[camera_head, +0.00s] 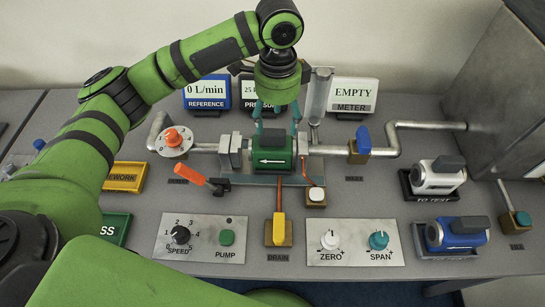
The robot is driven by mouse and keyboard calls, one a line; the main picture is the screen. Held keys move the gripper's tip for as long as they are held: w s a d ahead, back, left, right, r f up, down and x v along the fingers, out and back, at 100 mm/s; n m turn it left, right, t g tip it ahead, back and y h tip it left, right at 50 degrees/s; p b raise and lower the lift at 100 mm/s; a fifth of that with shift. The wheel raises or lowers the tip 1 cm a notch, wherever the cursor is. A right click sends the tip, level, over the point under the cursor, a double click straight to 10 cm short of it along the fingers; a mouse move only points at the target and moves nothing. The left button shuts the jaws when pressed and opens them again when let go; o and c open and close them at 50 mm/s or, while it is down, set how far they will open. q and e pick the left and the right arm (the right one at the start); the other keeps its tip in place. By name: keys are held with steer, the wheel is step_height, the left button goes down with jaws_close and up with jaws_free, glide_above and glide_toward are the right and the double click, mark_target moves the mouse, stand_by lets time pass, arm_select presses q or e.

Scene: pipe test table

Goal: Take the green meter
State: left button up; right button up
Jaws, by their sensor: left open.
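The green meter (273,158) has a white arrow pointing left on its front and a dark top part. It sits in the pipe line at the middle of the table, between grey clamp flanges. My left gripper (275,124) comes down from above with its teal fingers open. The fingers are spread over the meter's top, one toward each end. I cannot tell whether they touch it. The gripper hides part of the meter's top. My right gripper is not in view.
An orange-handled lever (193,174) stands left of the meter, and a yellow drain handle (279,229) is in front. A blue valve (363,140) is on the right pipe. White (437,177) and blue (457,234) meters rest in trays at right. Display signs (353,93) stand behind.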

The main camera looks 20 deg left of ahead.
mark_target(272, 133)
arm_select(q)
steer(key=shift+w+a+f+p, duration=0.1)
steer(key=shift+f+p, duration=0.25)
steer(key=shift+f, duration=0.55)
steer(key=f, duration=0.1)
steer(key=f+p, duration=0.1)
steer(key=f, duration=0.1)
steer(key=a+f+p, duration=0.1)
steer(key=f, duration=0.1)
steer(key=shift+w+a+f, duration=0.1)
steer(key=shift+w+f, duration=0.05)
steer(key=shift+w, duration=0.15)
steer(key=shift+f, duration=0.35)
jaws_close()
steer(key=shift+w+r, duration=0.15)
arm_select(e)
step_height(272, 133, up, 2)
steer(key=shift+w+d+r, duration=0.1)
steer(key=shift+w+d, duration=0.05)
